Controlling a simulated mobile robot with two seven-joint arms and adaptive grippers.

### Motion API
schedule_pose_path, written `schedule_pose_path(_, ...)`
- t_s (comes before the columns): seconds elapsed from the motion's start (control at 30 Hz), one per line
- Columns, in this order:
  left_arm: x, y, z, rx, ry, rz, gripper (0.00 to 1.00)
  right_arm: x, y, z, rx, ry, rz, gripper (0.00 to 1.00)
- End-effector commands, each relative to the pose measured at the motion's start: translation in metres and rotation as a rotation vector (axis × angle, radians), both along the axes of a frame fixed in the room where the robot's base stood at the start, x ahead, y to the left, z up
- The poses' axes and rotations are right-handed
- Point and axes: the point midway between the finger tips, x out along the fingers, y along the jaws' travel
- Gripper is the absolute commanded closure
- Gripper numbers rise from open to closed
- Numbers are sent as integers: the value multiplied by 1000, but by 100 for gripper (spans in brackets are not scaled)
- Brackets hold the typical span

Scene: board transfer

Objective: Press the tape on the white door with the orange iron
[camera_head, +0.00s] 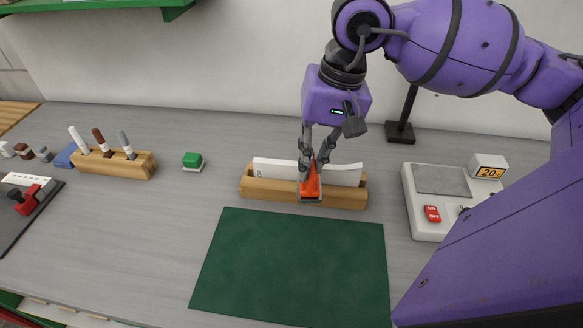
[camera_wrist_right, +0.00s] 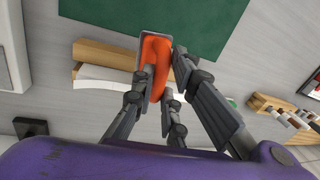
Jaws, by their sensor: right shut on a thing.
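My right gripper (camera_head: 311,168) is shut on the orange iron (camera_head: 311,184), whose grey plate edge shows below its orange body. The iron also shows between the fingers in the right wrist view (camera_wrist_right: 156,62). It is in front of the white door (camera_head: 345,174), a white panel standing upright in a wooden holder (camera_head: 257,188). The iron and fingers hide the middle of the panel. I cannot tell whether the iron touches it. No tape can be made out on the visible parts. My left gripper is not in view.
A green mat (camera_head: 295,265) lies bare in front of the holder. A white scale-like device (camera_head: 425,215) with a "20" display (camera_head: 489,170) stands at the right.

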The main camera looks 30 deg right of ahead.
Motion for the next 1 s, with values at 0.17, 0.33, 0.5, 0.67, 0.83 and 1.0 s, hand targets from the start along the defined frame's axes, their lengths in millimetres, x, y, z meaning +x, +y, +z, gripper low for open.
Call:
schedule_pose_path(0.17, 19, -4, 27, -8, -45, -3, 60, -1, -36, 29, -4, -9, -391, 100)
schedule_pose_path(0.33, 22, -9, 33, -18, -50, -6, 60, 1, -62, 47, -2, -10, -758, 100)
schedule_pose_path(0.5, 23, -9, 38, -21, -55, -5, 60, 6, -81, 63, 5, -9, -1132, 100)
schedule_pose_path(0.67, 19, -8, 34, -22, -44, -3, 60, 13, -89, 66, 5, -2, -1427, 100)
schedule_pose_path(0.83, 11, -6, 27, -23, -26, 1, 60, 15, -91, 65, 1, 1, -1620, 100)
schedule_pose_path(1.0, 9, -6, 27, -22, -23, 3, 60, 15, -91, 63, -2, 2, -1692, 100)
